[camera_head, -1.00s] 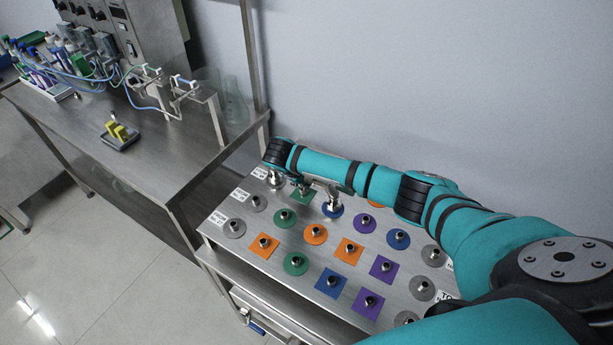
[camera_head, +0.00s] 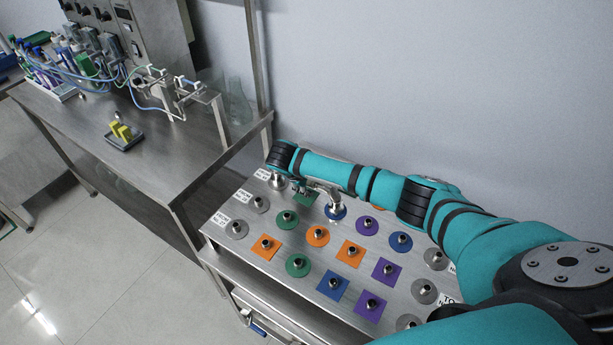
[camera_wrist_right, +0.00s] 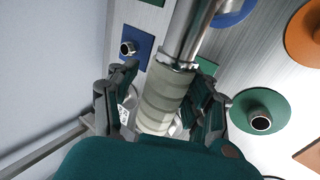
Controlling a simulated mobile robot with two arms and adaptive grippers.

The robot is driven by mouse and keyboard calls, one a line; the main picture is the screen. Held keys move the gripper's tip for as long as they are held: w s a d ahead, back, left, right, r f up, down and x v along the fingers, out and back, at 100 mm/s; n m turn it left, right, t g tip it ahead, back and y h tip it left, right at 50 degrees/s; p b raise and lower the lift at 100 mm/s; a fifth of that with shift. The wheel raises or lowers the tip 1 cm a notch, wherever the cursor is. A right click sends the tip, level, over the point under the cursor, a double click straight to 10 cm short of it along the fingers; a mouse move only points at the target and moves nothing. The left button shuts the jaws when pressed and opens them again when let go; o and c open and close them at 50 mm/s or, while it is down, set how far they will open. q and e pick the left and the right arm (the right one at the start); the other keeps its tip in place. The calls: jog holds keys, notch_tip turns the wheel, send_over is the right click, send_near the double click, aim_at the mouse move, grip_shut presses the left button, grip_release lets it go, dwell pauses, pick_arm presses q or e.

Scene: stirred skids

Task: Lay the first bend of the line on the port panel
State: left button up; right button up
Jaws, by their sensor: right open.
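The port panel (camera_head: 258,222) is a sloped metal board with metal ports on coloured discs and squares. My right gripper (camera_head: 303,189) is over its back left part, near a green square (camera_head: 306,198). A silver metal tube (camera_head: 322,188) runs from the gripper to the port on a blue disc (camera_head: 335,212); I cannot tell whether it is seated. In the right wrist view, the open fingers (camera_wrist_right: 165,88) stand on both sides of the beige ribbed sleeve (camera_wrist_right: 160,105) on this tube (camera_wrist_right: 188,32). My left gripper is out of view.
A steel bench (camera_head: 175,165) stands left of the panel, with a small tray of yellow pieces (camera_head: 122,137), a tube rack and a glass vessel (camera_head: 238,106). The wall is close behind the panel. The panel's front ports, such as the orange square (camera_head: 266,246), are uncovered.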

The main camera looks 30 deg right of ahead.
jog(key=v, duration=1.2)
jog(key=shift+w, duration=0.1)
